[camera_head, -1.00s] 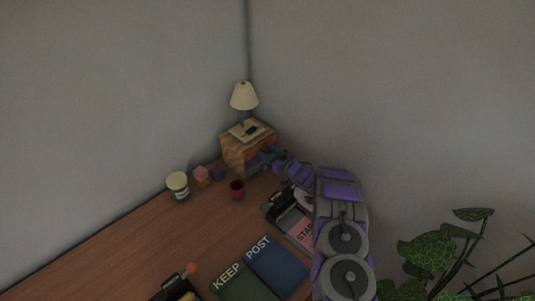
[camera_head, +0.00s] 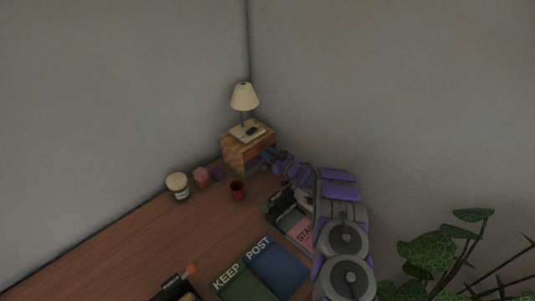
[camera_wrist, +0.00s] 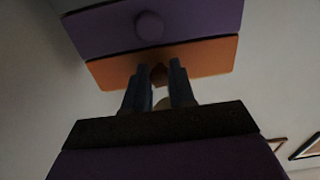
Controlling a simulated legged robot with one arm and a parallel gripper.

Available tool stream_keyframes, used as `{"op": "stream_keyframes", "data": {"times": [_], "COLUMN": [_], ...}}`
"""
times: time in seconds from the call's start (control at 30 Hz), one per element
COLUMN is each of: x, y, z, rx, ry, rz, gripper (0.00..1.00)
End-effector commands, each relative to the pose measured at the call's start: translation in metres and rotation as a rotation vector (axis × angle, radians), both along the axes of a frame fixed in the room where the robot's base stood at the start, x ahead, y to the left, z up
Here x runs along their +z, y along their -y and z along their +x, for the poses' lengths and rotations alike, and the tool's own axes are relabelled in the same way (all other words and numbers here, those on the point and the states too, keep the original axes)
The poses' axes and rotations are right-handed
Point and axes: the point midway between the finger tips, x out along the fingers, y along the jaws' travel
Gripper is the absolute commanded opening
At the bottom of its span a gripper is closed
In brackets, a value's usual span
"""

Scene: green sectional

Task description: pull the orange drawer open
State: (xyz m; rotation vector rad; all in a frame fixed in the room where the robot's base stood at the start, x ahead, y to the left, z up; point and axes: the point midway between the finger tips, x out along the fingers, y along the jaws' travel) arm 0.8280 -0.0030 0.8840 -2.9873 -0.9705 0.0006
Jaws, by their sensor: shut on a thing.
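The orange drawer (camera_wrist: 205,56) shows in the wrist view as an orange front panel, beside a purple drawer front (camera_wrist: 195,22) with a round knob. My gripper (camera_wrist: 160,82) has its two dark fingers on either side of the orange drawer's knob (camera_wrist: 159,74) and is shut on it. In the head view the drawers belong to a small wooden cabinet (camera_head: 234,156) at the back of the desk. My gripper (camera_head: 268,154) is at the cabinet's front there. The orange front is hidden in that view, so I cannot tell how far it stands out.
A lamp (camera_head: 244,97) stands on the cabinet, with a small dark object beside it. A tray (camera_head: 292,222) lies below my arm. The wall corner is close behind.

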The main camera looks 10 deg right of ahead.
Motion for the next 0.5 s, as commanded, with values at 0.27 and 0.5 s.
{"op": "stream_keyframes", "data": {"times": [0.27, 0.5], "x": [0.003, 0.002], "y": [0.026, 0.055], "z": [-0.030, -0.072], "rx": [-0.006, -0.005], "ry": [-0.008, -0.008], "rz": [0.001, 0.001], "gripper": [0.00, 0.00]}}
